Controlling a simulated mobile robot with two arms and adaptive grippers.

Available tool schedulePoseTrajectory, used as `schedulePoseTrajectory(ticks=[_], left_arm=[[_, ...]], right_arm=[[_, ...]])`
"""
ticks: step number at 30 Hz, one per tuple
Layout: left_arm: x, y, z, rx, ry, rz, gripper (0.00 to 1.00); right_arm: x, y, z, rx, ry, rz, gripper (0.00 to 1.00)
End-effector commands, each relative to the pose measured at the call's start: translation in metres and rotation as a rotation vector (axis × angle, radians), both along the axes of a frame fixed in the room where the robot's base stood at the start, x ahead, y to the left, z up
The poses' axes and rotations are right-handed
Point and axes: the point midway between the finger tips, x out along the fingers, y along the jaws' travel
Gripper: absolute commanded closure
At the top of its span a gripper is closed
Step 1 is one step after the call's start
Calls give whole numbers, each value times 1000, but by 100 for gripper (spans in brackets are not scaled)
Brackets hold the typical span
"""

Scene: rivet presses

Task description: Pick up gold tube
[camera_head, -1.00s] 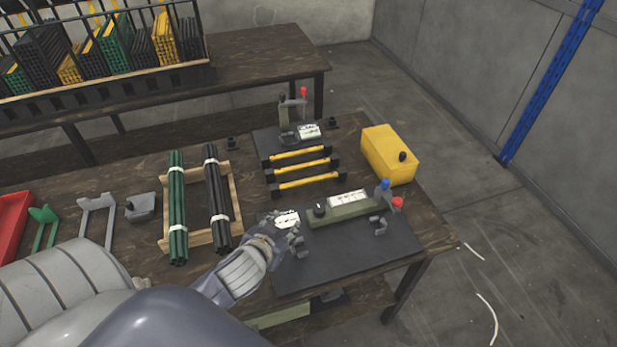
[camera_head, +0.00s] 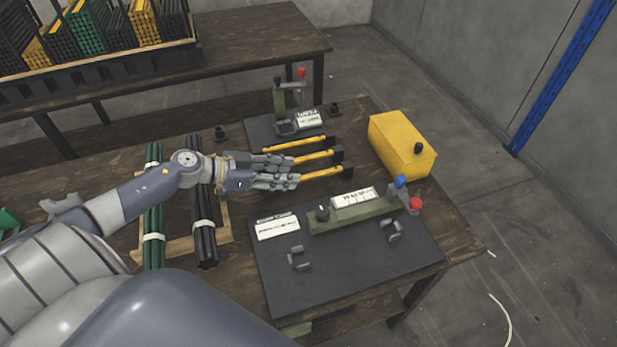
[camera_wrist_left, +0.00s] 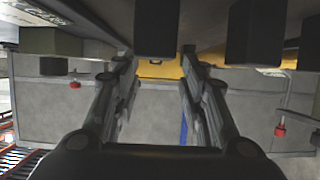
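Three gold tubes with black ends lie roughly parallel on the table in the head view: the far one (camera_head: 309,143), the middle one (camera_head: 319,156) and the near one (camera_head: 321,174). Dark blocks (camera_wrist_left: 254,32) show close by at the top of that view. Whether a finger touches a tube cannot be told. My right gripper is not in view.
A near press (camera_head: 350,212) stands on a dark mat, and a far press (camera_head: 290,100) stands behind the tubes. A yellow box (camera_head: 400,145) is to the right. Green tubes (camera_head: 153,220) and black tubes (camera_head: 203,225) lie in a wooden frame under my left arm.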

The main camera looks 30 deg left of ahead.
Motion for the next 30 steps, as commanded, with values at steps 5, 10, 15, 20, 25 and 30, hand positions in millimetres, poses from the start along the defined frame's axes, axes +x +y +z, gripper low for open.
schedulePoseTrajectory(ticks=[5, 10, 15, 20, 25, 30], left_arm=[[11, -10, -4, -4, -2, 0, 61], [20, -21, -11, -6, -2, 0, 61], [37, -37, -20, -7, -4, 1, 61], [46, -45, -26, -4, -2, -1, 61], [47, -46, -27, -3, -1, -1, 61], [47, -46, -27, -3, -1, -1, 79]], right_arm=[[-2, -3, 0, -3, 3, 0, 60], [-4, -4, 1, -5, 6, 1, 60], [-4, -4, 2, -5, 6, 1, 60], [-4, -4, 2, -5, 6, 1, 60], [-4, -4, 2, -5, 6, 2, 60], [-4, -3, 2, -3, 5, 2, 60]])
